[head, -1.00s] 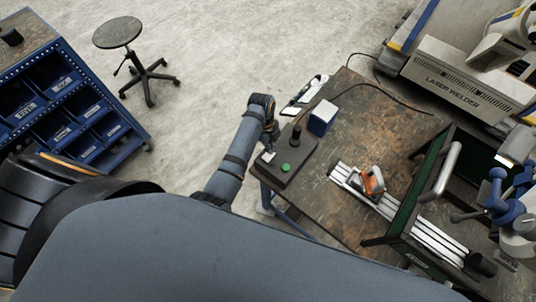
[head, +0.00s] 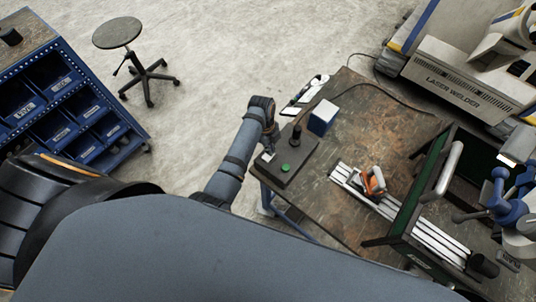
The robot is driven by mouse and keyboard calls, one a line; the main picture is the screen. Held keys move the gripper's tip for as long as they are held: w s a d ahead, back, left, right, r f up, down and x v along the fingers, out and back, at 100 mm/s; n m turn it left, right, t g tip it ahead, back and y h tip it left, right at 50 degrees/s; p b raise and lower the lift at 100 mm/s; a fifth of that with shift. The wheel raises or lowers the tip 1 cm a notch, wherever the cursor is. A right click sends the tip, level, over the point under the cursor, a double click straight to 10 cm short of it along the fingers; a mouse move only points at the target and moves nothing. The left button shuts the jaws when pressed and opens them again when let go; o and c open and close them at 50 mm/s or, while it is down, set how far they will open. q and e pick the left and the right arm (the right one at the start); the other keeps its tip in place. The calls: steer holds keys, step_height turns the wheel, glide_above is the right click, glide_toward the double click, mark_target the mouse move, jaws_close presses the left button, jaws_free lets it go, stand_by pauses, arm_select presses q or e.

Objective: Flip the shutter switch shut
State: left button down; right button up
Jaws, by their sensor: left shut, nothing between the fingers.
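A dark control box (head: 299,172) sits at the left corner of the worktable. It carries a green button (head: 285,168) and a black upright knob or lever (head: 297,134) at its back. A small pale part, which may be the shutter switch, shows at its left end beside my gripper. My left gripper (head: 268,154) points down at that end of the box, shut, with its fingertips small and partly hidden by my own wrist. I cannot tell whether it touches the switch or which way the switch lies. My right gripper is not clearly in view.
A blue and white box (head: 322,117) stands behind the control box. An orange and white tool (head: 373,182) lies on pale rails (head: 400,217). A green-panelled frame (head: 420,195) stands to the right. The worktable (head: 345,215) is bare in between.

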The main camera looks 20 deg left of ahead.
arm_select(q)
steer(key=shift+f, duration=0.15)
step_height(320, 180, up, 3)
steer(key=shift+f+p, duration=0.2)
steer(key=shift+p, duration=1.05)
steer(key=shift+r, duration=2.2)
steer(key=shift+a, duration=0.1)
